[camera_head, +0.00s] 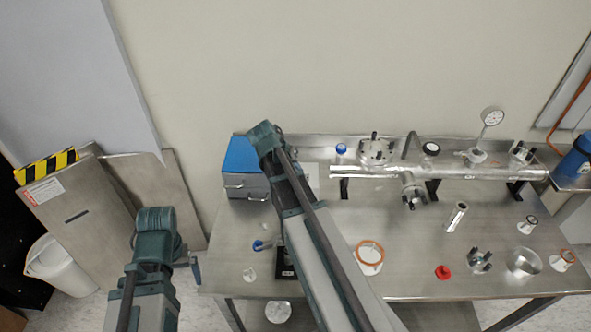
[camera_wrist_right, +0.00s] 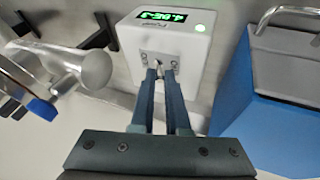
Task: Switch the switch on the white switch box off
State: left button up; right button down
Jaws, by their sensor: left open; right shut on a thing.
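The white switch box (camera_wrist_right: 180,40) fills the upper middle of the right wrist view, with a lit green display and a round green light on its face. A small switch (camera_wrist_right: 158,63) sits low on that face. My right gripper (camera_wrist_right: 160,76) has both fingertips at the switch and is shut on it; the fingers hide part of it. In the head view only a pale edge of the switch box (camera_head: 312,172) shows beside my right arm, which covers the right gripper. My left gripper (camera_head: 188,264) is open and empty, left of the table and away from the box.
A blue and grey drawer box (camera_head: 240,158) stands left of the switch box, close by. A metal vacuum pipe (camera_head: 385,172) with flanges and a gauge lies along the table's back. Rings, a red cap and small parts lie on the right of the steel table (camera_head: 330,225).

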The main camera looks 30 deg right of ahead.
dwell(0.3)
jog(key=shift+s+d+r+y+p, duration=0.2)
jog(key=shift+y+p, duration=0.1)
jog(key=shift+p, duration=0.15)
jog(key=shift+s+d+t+y+p, duration=0.2)
jog(key=shift+t+y+p, duration=0.2)
jog(key=shift+t+y, duration=0.15)
jog(key=shift+s+d+m+t+y, duration=0.25)
jog(key=shift+d+m+t+y, duration=0.25)
jog(key=shift+y, duration=0.55)
jog(key=shift+s+d+f+t+y+b, duration=0.2)
jog(key=shift+d+t+y+b, duration=0.15)
jog(key=shift+t+y, duration=0.5)
jog(key=shift+s+d+f+m+t+y+b, duration=0.15)
jog(key=shift+t+y+b, duration=0.1)
jog(key=shift+y+b, duration=0.3)
jog(key=shift+s+d+r+m+t+y+b, duration=0.15)
jog(key=shift+t+y+b, duration=0.1)
jog(key=shift+y+b, duration=0.25)
jog(key=shift+w+f+y, duration=0.1)
jog(key=shift+y, duration=0.2)
